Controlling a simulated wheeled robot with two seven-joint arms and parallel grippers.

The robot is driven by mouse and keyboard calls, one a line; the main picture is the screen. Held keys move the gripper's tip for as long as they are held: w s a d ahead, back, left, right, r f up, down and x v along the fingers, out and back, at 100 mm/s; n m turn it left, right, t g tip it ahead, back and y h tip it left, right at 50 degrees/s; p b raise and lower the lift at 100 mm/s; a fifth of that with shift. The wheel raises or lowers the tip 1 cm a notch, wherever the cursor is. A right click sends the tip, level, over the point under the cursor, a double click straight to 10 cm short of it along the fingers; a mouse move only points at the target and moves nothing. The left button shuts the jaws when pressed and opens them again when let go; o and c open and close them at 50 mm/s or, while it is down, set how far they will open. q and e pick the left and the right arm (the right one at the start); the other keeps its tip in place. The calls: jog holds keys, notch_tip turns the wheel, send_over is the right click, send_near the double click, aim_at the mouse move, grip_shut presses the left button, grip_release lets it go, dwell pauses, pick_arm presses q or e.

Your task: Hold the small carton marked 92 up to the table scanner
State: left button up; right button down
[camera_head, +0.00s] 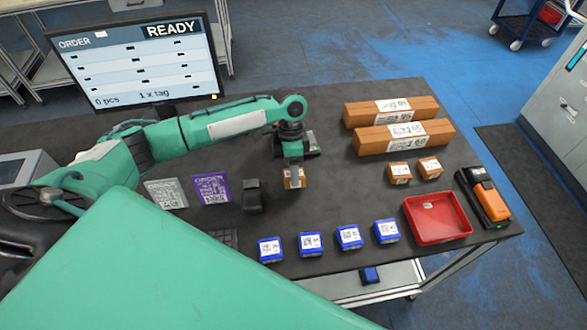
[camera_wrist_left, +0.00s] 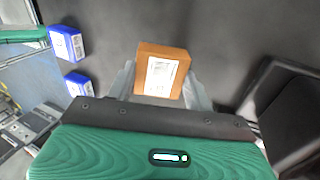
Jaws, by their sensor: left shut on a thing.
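My left gripper (camera_head: 294,166) is shut on a small brown carton (camera_head: 294,182) with a white label. In the left wrist view the carton (camera_wrist_left: 162,72) sits between the two fingers, its label facing the camera. I cannot read its number, nor tell how high above the table it is. A black upright device (camera_head: 252,196), which looks like the table scanner, stands just left of the carton, apart from it. A black shape (camera_wrist_left: 282,105) is at the right in the wrist view. Two more small cartons (camera_head: 399,173) (camera_head: 429,168) stand to the right. My right gripper is out of view.
Two long boxes (camera_head: 403,135) lie at the back. Several blue boxes (camera_head: 310,244) line the front edge, beside a red tray (camera_head: 437,218). A black-and-orange device (camera_head: 489,202) is at the right. Two code cards (camera_head: 211,188) lie left. The monitor (camera_head: 140,65) reads READY.

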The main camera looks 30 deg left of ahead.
pick_arm(q)
jog(key=shift+r, duration=0.1)
jog(key=s+r+m+p, duration=0.1)
jog(key=m, duration=0.1)
jog(key=s+d+r+m+p, duration=0.1)
jog(key=r+m+p, duration=0.1)
jog(key=s+d+r+m+p, duration=0.1)
jog(key=m+p, duration=0.1)
jog(key=shift+d+r+m, duration=0.2)
jog(key=shift+r+m, duration=0.1)
jog(key=shift+m, duration=0.1)
jog(key=shift+s+f+m+b, duration=0.1)
jog(key=shift+f+m+b, duration=0.3)
jog(key=shift+m, duration=0.7)
jog(key=w+a+f+b, duration=0.1)
jog(key=b, duration=0.1)
jog(key=w+a+f+b, duration=0.1)
jog(key=f+b, duration=0.1)
jog(key=b, duration=0.1)
jog(key=shift+w+f, duration=0.2)
jog(key=shift+w, duration=0.15)
jog(key=shift+w+a+f+b, duration=0.1)
jog(key=shift+w+a+b, duration=0.15)
jog(key=shift+b, duration=0.2)
